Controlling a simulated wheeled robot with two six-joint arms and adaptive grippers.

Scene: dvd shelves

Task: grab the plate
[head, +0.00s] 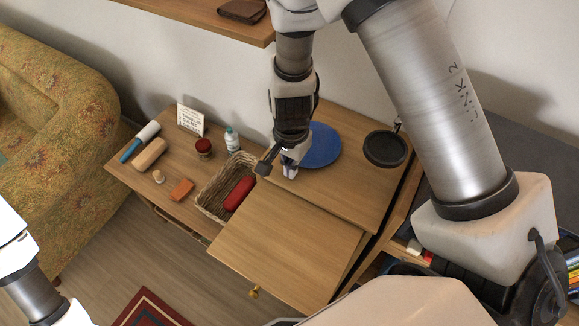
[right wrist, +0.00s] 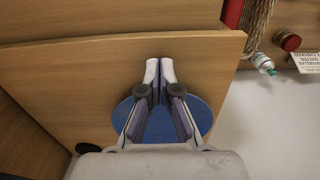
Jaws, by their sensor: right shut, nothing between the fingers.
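The blue round plate (head: 322,146) lies flat on the wooden cabinet top near the wall. My right gripper (head: 290,171) hangs over the cabinet top at the plate's near left side and covers part of it in the head view. In the right wrist view the plate (right wrist: 203,114) shows below and between the fingers, partly hidden by them. The fingertips of the right gripper (right wrist: 160,68) are shut together with nothing in them, and they point past the plate's edge. I cannot tell how high they are above the wood. Only part of my left arm shows, at lower left.
A black round object (head: 386,148) stands right of the plate. A wicker basket (head: 212,199) with a red item is at left, beside a bottle (head: 232,140), a jar (head: 204,148) and a small sign (head: 190,121). A wooden shelf (head: 215,17) hangs above. The front cabinet panel (head: 285,240) is bare.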

